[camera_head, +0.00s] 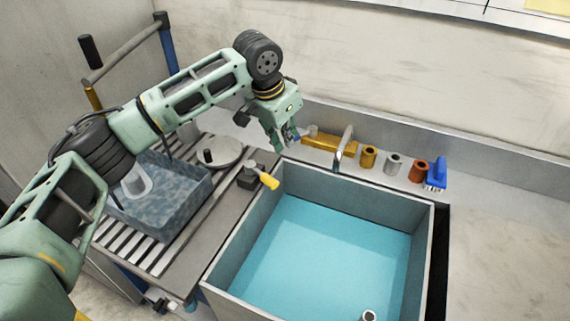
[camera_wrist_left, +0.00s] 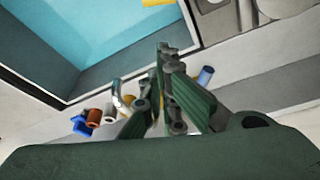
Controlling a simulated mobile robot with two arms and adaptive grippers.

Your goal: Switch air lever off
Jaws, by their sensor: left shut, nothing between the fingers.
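My left gripper (camera_head: 287,140) reaches in from the left and points down above the ledge behind the basin. Its fingers are together and hold nothing; they also show in the wrist view (camera_wrist_left: 163,52). A small blue cylindrical piece (camera_wrist_left: 205,75) lies just right of the fingers in the wrist view, apart from them in the picture. A yellow bar-shaped fitting (camera_head: 330,143) lies on the ledge right of the gripper. A yellow-ended handle (camera_head: 268,180) on a dark block sits at the basin's left rim. I cannot tell which of these is the air lever. My right gripper is not in view.
The teal basin (camera_head: 211,284) fills the middle front. A metal spout (camera_head: 343,146) stands behind it, beside gold (camera_head: 368,157), silver (camera_head: 393,164) and orange (camera_head: 418,171) cylinders and a blue brush (camera_head: 436,174). A blue mottled tub (camera_head: 190,191) stands on slats at left.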

